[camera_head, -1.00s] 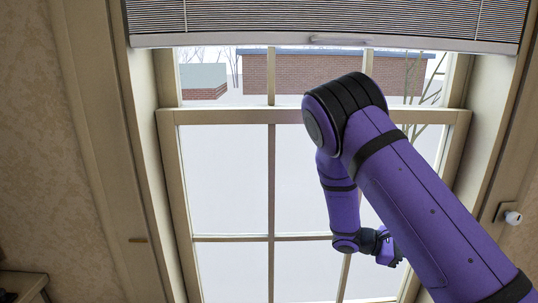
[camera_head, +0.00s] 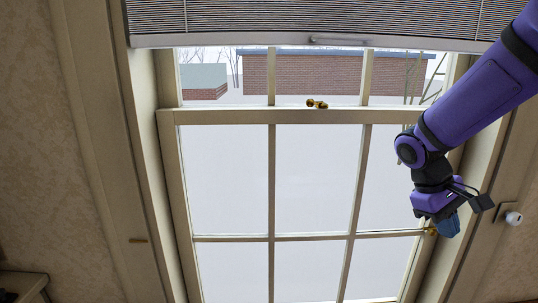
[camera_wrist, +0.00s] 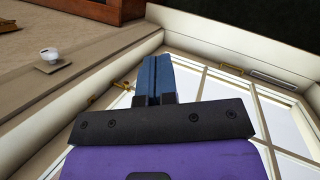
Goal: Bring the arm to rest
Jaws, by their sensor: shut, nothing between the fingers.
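My purple arm comes in from the upper right in the head view and bends down in front of the right side of the window. My gripper (camera_head: 449,226) hangs at its end near the right window frame, with its blue fingers pointing down. In the wrist view the two blue fingers of my gripper (camera_wrist: 153,78) lie side by side, shut with nothing between them. I cannot tell whether the fingers touch the frame.
A window (camera_head: 228,180) with a raised blind (camera_head: 240,20) fills the middle. A brass latch (camera_head: 317,103) sits on its middle rail. A white knob (camera_head: 514,217) is on the wall at right. A wooden piece of furniture (camera_head: 22,284) stands at lower left.

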